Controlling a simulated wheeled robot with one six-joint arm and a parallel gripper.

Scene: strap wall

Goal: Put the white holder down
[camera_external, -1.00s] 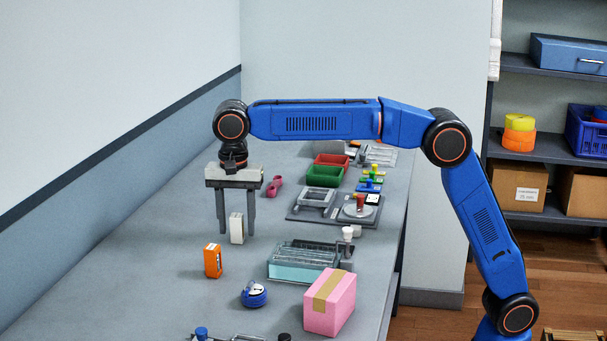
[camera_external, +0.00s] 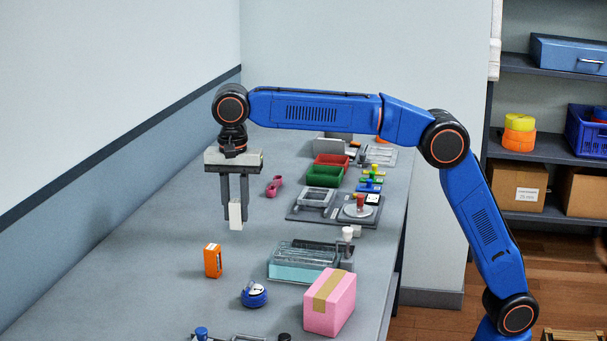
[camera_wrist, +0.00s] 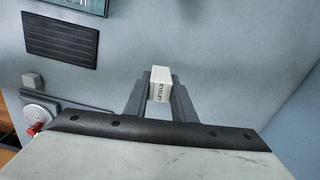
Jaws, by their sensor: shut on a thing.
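The white holder (camera_external: 236,215) is a small upright white block with dark lettering on one face. It shows between the fingertips in the wrist view (camera_wrist: 160,84). My gripper (camera_external: 235,205) points down and is shut on the holder, with a finger on either side. The holder's lower end sticks out below the fingers. It appears a little above the grey table (camera_external: 160,270), though the exact gap is hard to tell.
An orange block (camera_external: 213,260) and a blue round item (camera_external: 254,294) stand nearer the camera. A clear-topped teal box (camera_external: 300,270) and a pink box (camera_external: 330,302) are to the right. A pink item (camera_external: 273,186) lies behind. Table at left is clear.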

